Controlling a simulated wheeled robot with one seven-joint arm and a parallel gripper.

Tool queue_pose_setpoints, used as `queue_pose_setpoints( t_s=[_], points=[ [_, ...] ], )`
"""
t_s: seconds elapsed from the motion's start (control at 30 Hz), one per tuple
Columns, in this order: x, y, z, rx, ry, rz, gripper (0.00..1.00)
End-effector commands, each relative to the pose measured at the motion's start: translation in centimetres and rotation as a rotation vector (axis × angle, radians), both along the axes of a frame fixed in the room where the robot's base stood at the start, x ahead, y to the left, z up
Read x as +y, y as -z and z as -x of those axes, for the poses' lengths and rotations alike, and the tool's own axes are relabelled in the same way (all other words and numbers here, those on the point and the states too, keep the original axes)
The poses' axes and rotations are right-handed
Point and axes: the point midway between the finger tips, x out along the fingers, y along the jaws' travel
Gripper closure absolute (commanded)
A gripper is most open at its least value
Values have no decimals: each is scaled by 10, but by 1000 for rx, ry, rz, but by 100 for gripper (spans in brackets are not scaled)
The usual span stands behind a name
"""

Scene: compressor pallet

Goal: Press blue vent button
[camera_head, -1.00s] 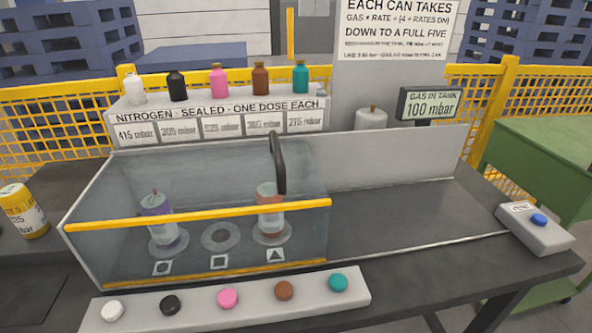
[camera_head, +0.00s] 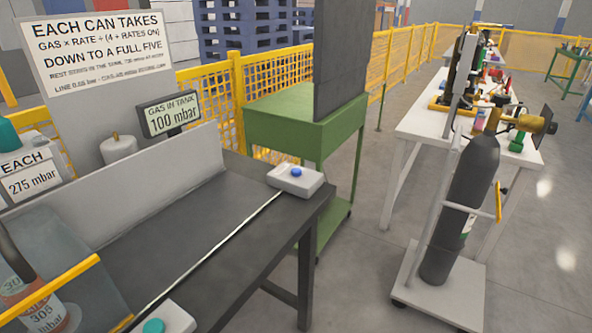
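The blue vent button (camera_head: 296,172) sits on top of a small white box (camera_head: 295,182) at the right end of the dark workbench (camera_head: 205,210). The button looks raised, with nothing touching it. A thin pale line runs along the bench to the box. The gauge display (camera_head: 170,116) reads "GAS IN TANK 100 mbar". A white tank (camera_head: 119,150) stands beside it, behind a low grey panel. My gripper is not in view.
A teal button (camera_head: 154,327) is at the bottom edge, near the clear case holding a can. A green cart (camera_head: 300,118) stands behind the white box. A dark gas cylinder (camera_head: 462,205) on a white trolley is at right. Open floor lies between bench and trolley.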

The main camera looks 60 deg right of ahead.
Motion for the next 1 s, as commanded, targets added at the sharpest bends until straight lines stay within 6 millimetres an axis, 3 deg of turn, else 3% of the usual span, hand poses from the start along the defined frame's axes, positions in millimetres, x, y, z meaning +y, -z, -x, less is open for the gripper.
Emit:
queue_pose_setpoints(
  t_s=[0.17, 0.6, 1.0],
  points=[
    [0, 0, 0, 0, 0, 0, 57],
    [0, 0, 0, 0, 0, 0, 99],
    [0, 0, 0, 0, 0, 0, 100]
  ],
)
